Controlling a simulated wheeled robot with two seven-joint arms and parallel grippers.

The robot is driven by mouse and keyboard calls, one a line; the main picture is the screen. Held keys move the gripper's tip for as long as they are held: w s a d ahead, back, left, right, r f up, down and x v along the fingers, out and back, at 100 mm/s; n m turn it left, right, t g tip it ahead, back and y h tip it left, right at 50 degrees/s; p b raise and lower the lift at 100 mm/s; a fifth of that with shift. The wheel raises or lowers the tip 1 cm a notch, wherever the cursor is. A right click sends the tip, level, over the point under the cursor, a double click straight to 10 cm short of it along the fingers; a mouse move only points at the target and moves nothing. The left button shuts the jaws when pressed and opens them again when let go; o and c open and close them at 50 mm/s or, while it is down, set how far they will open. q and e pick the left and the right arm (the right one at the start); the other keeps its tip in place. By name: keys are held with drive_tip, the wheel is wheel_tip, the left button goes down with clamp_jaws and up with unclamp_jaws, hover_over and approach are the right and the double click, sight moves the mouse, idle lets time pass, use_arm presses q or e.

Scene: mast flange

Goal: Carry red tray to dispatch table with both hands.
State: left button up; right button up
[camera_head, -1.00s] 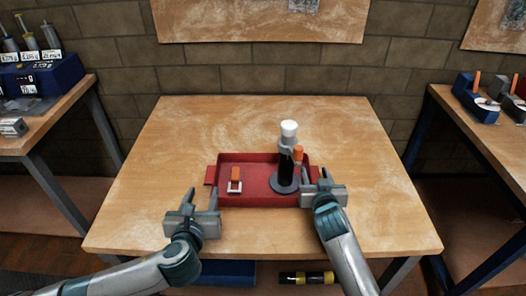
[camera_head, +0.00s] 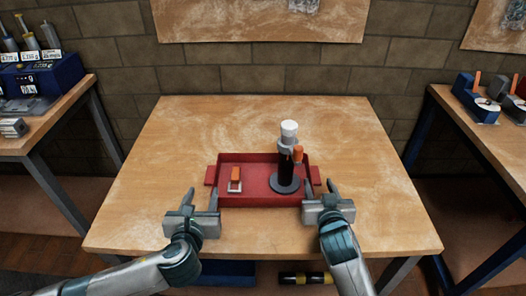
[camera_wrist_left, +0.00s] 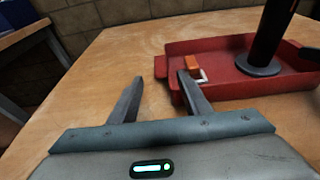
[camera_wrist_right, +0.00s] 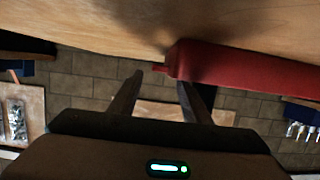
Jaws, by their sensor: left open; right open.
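The red tray (camera_head: 265,200) lies flat on the wooden table, with a small tab handle at each short end. It holds a dark bottle-like piece with a white cap on a round grey base (camera_head: 287,160), and a small orange-and-white part (camera_head: 235,180). My left gripper (camera_head: 203,194) is open and empty, in front of the tray's left handle (camera_head: 210,175). In the left wrist view the tray (camera_wrist_left: 215,95) is beyond its fingers. My right gripper (camera_head: 320,188) is open at the right handle, its fingers near it; contact is unclear. The right wrist view shows the tray (camera_wrist_right: 245,68) and handle tip (camera_wrist_right: 160,68).
The table (camera_head: 160,140) is clear around the tray. A left bench (camera_head: 60,115) holds a blue device, and a right bench (camera_head: 470,125) holds blue and grey parts. A yellow-black cylinder (camera_head: 305,278) lies below the table's front edge.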

drive_tip(key=shift+v, duration=2.5)
use_arm(q)
drive_tip(key=shift+s, duration=0.1)
